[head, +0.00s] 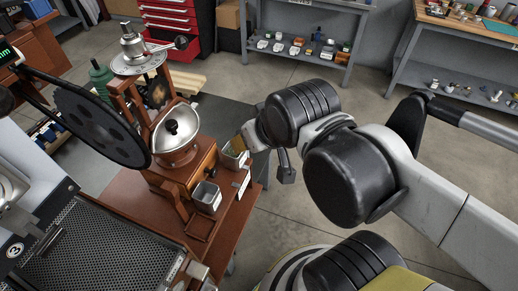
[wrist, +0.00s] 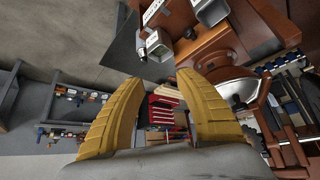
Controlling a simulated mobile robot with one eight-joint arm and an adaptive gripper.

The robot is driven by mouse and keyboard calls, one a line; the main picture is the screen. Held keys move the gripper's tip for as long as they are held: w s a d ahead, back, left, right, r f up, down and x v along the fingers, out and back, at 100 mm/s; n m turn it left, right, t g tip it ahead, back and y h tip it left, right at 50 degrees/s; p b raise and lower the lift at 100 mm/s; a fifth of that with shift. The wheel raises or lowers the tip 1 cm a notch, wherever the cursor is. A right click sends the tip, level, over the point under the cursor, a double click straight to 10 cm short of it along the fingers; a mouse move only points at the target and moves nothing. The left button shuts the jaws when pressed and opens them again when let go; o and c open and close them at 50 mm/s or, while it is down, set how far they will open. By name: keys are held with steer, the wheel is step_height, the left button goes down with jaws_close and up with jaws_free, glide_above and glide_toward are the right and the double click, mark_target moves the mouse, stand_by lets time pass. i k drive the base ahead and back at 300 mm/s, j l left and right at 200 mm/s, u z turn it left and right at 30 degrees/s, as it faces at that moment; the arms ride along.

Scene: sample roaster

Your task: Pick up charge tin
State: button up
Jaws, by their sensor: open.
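Two small square metal tins stand at the front edge of the wooden roaster stand. The near tin (head: 206,197) and the far tin (head: 234,160) each have a white label beside them. I cannot read which label names the charge tin. In the wrist view one tin (wrist: 158,46) shows above the fingers and another (wrist: 203,10) at the top edge. My gripper (head: 239,144) is beside and just above the far tin in the head view, partly hidden by my wrist. In the wrist view its yellow fingers (wrist: 160,80) are apart with nothing between them.
The roaster's metal funnel (head: 178,135) and black wheel (head: 98,125) stand left of the tins. A perforated tray (head: 95,250) is in front. A red tool chest (head: 168,20) and shelves (head: 310,30) stand behind.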

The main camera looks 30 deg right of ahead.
mark_target(234, 163)
steer(key=k+l+u, duration=0.35)
steer(key=l, duration=0.25)
steer(key=k+l+u, duration=0.35)
steer(key=k+l, duration=0.15)
steer(key=k, duration=0.15)
